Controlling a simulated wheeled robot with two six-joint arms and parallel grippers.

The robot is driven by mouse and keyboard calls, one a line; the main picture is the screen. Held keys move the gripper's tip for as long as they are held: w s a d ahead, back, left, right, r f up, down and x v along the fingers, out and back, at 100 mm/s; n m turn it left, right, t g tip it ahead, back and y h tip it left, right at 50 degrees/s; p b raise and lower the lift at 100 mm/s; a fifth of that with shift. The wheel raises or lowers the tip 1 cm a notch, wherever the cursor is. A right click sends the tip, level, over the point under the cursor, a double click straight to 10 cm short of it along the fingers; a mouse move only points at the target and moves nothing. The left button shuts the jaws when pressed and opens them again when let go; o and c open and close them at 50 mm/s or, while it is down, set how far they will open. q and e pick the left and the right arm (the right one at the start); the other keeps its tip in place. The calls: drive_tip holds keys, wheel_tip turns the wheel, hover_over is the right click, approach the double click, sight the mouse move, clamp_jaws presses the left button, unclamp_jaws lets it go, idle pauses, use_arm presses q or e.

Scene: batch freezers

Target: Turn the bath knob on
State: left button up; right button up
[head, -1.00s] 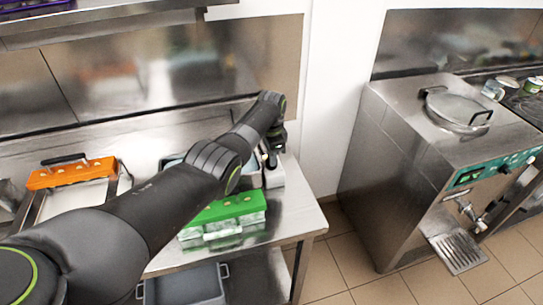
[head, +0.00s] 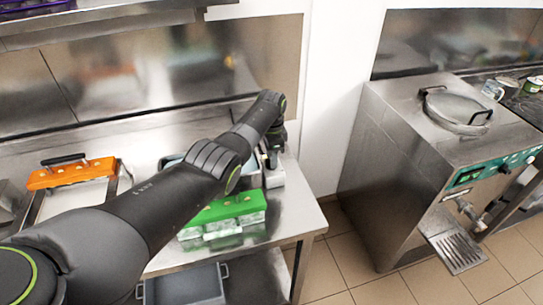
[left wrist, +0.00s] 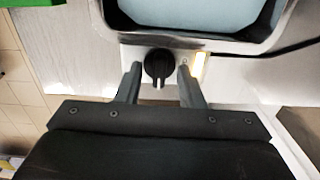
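The bath knob (left wrist: 158,65) is a round black dial on the pale front panel of the bath (left wrist: 113,35), seen in the left wrist view. My left gripper (left wrist: 160,66) is open, with one finger on each side of the knob. Small gaps show between the fingers and the knob, so it does not look gripped. A pale mark on the knob points toward the gripper. In the head view my left gripper (head: 273,152) is at the right end of the counter, and the arm hides most of the bath and the knob. My right gripper is not in view.
A bright yellowish patch (left wrist: 199,68) sits right of the knob. A black cable (left wrist: 265,52) runs right from the bath. A green-topped holder (head: 225,207) and an orange-topped holder (head: 72,172) are on the steel counter (head: 290,215). A batch freezer (head: 400,150) stands right.

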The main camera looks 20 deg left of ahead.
use_arm(q)
drive_tip(key=shift+r, duration=0.45)
wheel_tip(320, 180, up, 17)
drive_tip(key=b, duration=0.2)
drive_tip(key=shift+f, duration=0.2)
drive_tip(key=shift+f, duration=0.15)
